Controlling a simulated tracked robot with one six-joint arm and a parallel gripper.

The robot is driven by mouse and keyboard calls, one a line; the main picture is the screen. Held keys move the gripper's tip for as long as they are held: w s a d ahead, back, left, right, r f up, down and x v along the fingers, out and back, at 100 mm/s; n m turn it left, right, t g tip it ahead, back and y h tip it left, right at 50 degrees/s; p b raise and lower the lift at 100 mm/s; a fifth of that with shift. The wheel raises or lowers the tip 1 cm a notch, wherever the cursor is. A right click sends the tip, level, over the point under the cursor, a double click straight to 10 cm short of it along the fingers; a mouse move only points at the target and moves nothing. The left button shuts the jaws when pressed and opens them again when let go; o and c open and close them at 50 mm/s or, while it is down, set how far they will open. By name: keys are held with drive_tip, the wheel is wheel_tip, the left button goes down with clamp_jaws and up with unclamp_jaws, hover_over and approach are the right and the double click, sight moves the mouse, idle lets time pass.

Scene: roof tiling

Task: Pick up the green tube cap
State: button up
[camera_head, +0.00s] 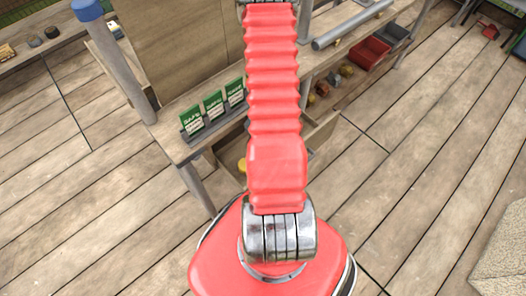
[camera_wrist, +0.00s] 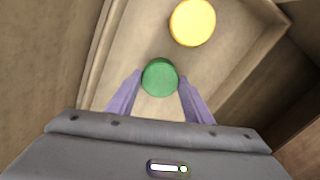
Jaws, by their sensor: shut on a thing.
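The green tube cap (camera_wrist: 160,77) is a round green disc between the two purple fingers of my gripper (camera_wrist: 160,84) in the wrist view. The fingers are shut on its left and right sides. Cap and fingertips are over or inside an open wooden drawer (camera_wrist: 130,42); I cannot tell whether the cap touches the drawer floor. In the head view my red arm hides the gripper and the green cap.
A yellow cap (camera_wrist: 193,22) lies in the drawer just beyond the green one. Drawer walls rise close on both sides. In the head view, green-and-white cards (camera_head: 213,104) stand on the bench above the drawer, and red and grey bins (camera_head: 369,53) sit on a shelf.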

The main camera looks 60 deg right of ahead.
wheel_tip(320, 180, up, 10)
idle(1.0)
drive_tip(key=shift+r, duration=0.1)
idle(1.6)
